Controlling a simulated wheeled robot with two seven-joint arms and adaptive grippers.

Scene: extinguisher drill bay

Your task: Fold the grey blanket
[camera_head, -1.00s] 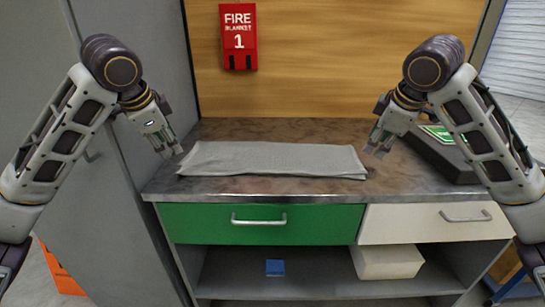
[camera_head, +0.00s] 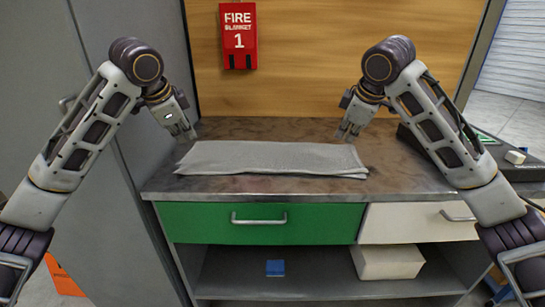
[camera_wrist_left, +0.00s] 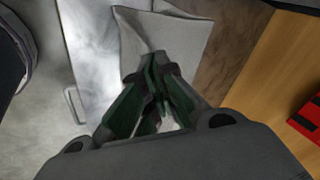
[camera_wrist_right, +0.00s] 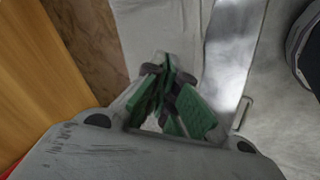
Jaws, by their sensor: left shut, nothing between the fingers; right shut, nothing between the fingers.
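The grey blanket (camera_head: 270,160) lies flat as a long folded strip on the counter, its layers showing at the front right edge. It also shows in the left wrist view (camera_wrist_left: 185,35) and the right wrist view (camera_wrist_right: 165,30). My left gripper (camera_head: 190,138) is shut and empty, above the back left end of the blanket. My right gripper (camera_head: 345,138) is shut and empty, above the back right end. In both wrist views the fingers (camera_wrist_left: 155,85) and (camera_wrist_right: 160,75) are together, with no cloth between them.
The brown counter (camera_head: 240,128) has clear room behind the blanket. A red fire blanket case (camera_head: 238,40) hangs on the wooden wall. A dark case (camera_head: 520,165) stands at the right. Below are a green drawer (camera_head: 190,222), a white box (camera_head: 388,262) and a blue block (camera_head: 275,267).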

